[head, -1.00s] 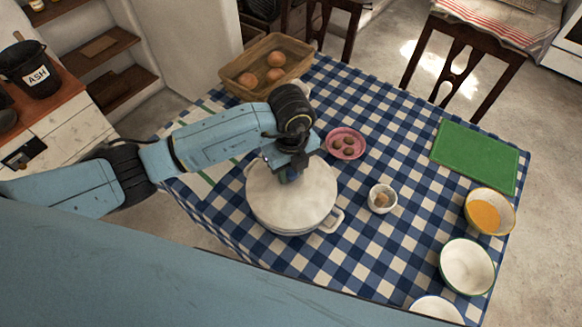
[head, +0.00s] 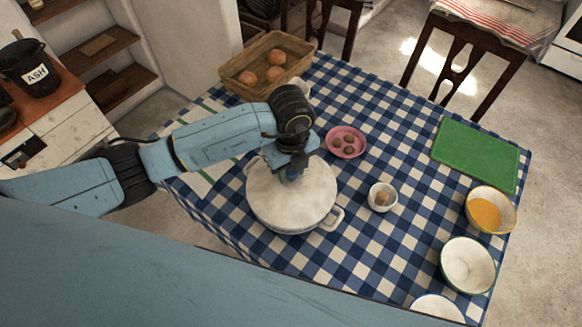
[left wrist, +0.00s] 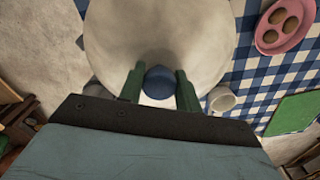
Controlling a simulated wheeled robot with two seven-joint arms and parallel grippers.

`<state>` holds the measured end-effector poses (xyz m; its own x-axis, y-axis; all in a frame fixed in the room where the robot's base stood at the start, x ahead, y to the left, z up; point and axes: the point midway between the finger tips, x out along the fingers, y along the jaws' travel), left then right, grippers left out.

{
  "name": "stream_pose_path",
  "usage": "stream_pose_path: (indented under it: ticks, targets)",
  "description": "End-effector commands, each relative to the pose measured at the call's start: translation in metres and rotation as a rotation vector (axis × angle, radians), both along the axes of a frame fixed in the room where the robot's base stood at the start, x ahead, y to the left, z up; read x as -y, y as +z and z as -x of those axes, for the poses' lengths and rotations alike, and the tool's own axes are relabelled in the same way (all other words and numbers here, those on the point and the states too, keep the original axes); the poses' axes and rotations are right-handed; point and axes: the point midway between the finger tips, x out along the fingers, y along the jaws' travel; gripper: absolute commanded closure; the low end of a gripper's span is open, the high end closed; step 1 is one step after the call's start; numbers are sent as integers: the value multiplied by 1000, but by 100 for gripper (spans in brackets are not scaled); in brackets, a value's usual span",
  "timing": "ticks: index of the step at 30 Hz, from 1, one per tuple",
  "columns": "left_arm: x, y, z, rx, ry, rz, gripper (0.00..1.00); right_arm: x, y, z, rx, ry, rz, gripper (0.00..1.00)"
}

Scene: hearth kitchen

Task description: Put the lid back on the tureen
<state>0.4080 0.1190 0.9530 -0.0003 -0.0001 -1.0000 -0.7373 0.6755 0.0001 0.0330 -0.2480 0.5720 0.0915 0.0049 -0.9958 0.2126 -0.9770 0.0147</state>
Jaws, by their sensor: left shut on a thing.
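The white tureen (head: 325,227) stands on the checked cloth near the table's left front side, with a handle showing at its lower right. The white lid (head: 290,205) lies over the tureen's mouth and looks about level; whether its rim is fully seated I cannot tell. My left gripper (head: 291,176) is above the lid's middle, pointing down. In the left wrist view its two green fingers (left wrist: 160,88) are shut on the lid's blue knob (left wrist: 159,80). The lid (left wrist: 160,30) fills the upper middle of that view. My right gripper is not in view.
A pink plate (head: 358,153) with several small brown items and a small white bowl (head: 391,207) stand right of the tureen. A basket (head: 240,88) of buns is behind. A green board (head: 475,155) and bowls (head: 467,265) line the right side. The cloth between is clear.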

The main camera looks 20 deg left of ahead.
Motion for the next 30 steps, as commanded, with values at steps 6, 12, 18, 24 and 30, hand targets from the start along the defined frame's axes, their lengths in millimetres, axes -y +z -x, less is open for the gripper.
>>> stream_pose_path:
  ticks: [6,12,18,24,30]
  targets:
    - [0,1,-1,2,0,1,59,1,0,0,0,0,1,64]
    - [0,1,0,1,0,1,41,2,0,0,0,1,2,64]
    - [0,0,0,-1,0,-1,32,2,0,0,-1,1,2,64]
    - [0,0,0,-1,0,-1,19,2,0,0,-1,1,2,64]
    - [0,1,0,0,0,0,19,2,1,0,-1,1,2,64]
